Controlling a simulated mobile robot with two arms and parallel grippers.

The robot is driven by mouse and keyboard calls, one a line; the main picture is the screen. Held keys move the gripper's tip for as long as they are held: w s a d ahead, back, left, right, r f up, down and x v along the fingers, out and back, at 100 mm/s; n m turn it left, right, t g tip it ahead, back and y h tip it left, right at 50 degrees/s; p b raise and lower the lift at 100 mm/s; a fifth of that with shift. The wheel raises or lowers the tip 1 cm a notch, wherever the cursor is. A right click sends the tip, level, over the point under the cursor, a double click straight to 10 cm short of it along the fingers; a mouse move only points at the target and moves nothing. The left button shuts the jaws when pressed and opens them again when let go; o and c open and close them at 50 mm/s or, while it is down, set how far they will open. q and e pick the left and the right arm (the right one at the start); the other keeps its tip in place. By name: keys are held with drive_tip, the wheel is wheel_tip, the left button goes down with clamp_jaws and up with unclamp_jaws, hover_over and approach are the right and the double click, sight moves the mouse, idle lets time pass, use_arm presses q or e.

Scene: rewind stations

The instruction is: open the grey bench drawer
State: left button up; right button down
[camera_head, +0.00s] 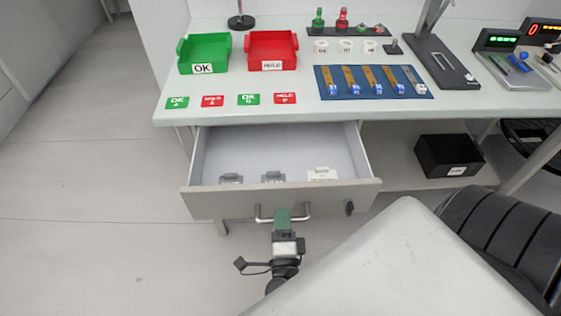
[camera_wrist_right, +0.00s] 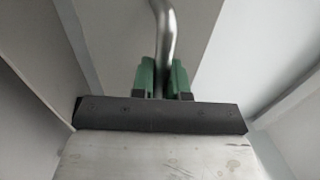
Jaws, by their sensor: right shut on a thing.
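The grey bench drawer (camera_head: 230,204) is pulled out from under the bench, and its inside shows. Its metal bar handle (camera_head: 305,212) is on the drawer front. My right gripper (camera_head: 283,216) has green fingers and is shut on the handle. In the right wrist view the handle (camera_wrist_right: 165,35) passes between the green fingers (camera_wrist_right: 163,80). A few small items, among them a white one (camera_head: 322,174), lie inside the drawer near its front wall. My left gripper is not in view.
The bench top (camera_head: 320,109) carries a green tray (camera_head: 205,52), a red tray (camera_head: 272,50), several label cards and a blue mat (camera_head: 328,92) with tools. A black bin (camera_head: 449,156) stands on the lower shelf at right. The floor left of the drawer is clear.

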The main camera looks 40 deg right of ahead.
drive_tip(key=r+v, duration=0.1)
drive_tip(key=v, duration=0.7)
drive_tip(key=shift+r, duration=0.25)
drive_tip(key=shift+s, duration=0.15)
drive_tip(key=c, duration=1.1)
unclamp_jaws()
